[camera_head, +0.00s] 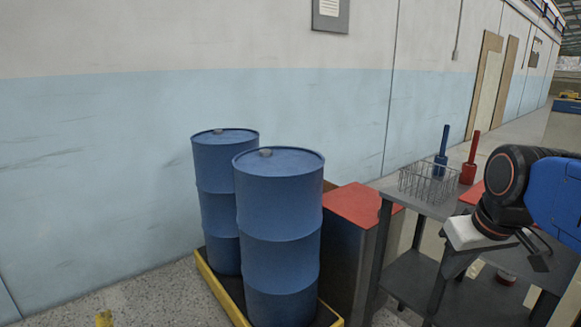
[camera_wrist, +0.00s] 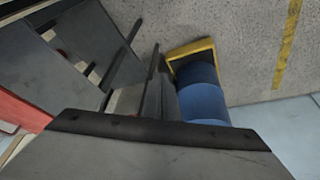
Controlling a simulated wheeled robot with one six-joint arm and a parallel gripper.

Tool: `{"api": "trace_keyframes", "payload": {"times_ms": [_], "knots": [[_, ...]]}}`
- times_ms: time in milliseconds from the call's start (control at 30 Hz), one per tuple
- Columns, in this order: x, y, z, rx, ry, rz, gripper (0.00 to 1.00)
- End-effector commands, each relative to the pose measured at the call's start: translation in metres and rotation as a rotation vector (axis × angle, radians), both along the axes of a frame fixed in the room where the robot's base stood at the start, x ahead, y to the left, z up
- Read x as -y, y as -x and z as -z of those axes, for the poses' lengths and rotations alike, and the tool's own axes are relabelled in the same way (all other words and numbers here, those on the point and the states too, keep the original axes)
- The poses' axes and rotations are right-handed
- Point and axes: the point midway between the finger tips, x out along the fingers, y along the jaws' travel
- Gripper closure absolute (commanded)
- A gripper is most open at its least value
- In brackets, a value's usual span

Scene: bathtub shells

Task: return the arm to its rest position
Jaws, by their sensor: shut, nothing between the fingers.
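My arm (camera_head: 552,190), with blue and black links, reaches in from the right edge in the head view. Its wrist is bent downward above the dark cart (camera_head: 408,278).
Two blue drums (camera_head: 280,215) stand in a yellow-edged tray (camera_head: 215,290). A red-topped box (camera_head: 362,205) stands between them and the cart. A wire basket (camera_head: 425,183), a blue tool (camera_head: 441,155) and a red tool (camera_head: 469,165) are on the cart. A wall runs behind.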

Motion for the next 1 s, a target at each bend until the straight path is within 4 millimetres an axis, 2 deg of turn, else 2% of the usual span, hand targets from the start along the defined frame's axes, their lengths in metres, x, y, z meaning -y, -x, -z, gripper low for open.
{"api": "trace_keyframes", "payload": {"times_ms": [33,200,433,600,1000], "knots": [[-0.006,0.011,0.012,0.003,-0.004,0.004,1.00],[-0.021,0.042,0.049,0.012,-0.020,0.034,1.00],[-0.031,0.072,0.089,0.019,-0.039,0.064,1.00],[-0.033,0.079,0.100,0.022,-0.044,0.073,1.00],[-0.033,0.079,0.100,0.022,-0.045,0.074,1.00]]}}
